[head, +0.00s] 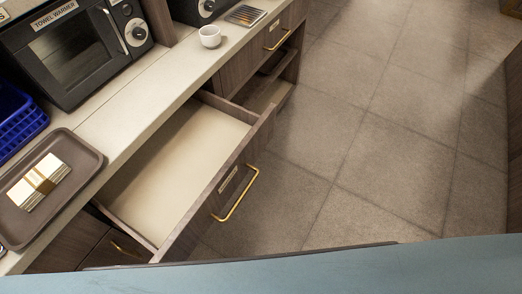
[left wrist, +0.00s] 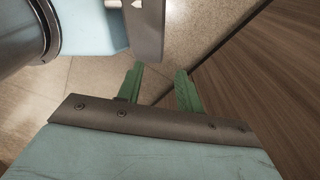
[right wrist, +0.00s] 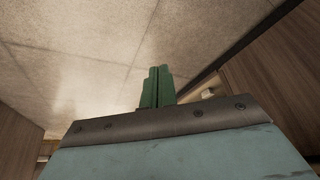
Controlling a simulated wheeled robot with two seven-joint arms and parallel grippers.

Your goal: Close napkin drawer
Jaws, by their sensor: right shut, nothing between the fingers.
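A wide wooden drawer (head: 241,150) stands pulled out from under the counter in the head view. Its pale inside looks empty. Its front has a small label, too small to read, and a brass handle (head: 237,194). I cannot tell from the label whether it is the napkin drawer. My left gripper (left wrist: 160,82) shows green fingers apart with nothing between them, near a wooden panel at right. My right gripper (right wrist: 157,80) has its green fingers together, with floor behind them and a wooden panel to the right. Neither gripper shows in the head view.
The counter holds a towel warmer (head: 68,48), a white cup (head: 210,36), a tray (head: 84,146) with a banded stack and a blue basket (head: 18,122). Farther along is another drawer front with a brass handle (head: 277,40) and an open space below. The tiled floor (head: 375,135) is clear.

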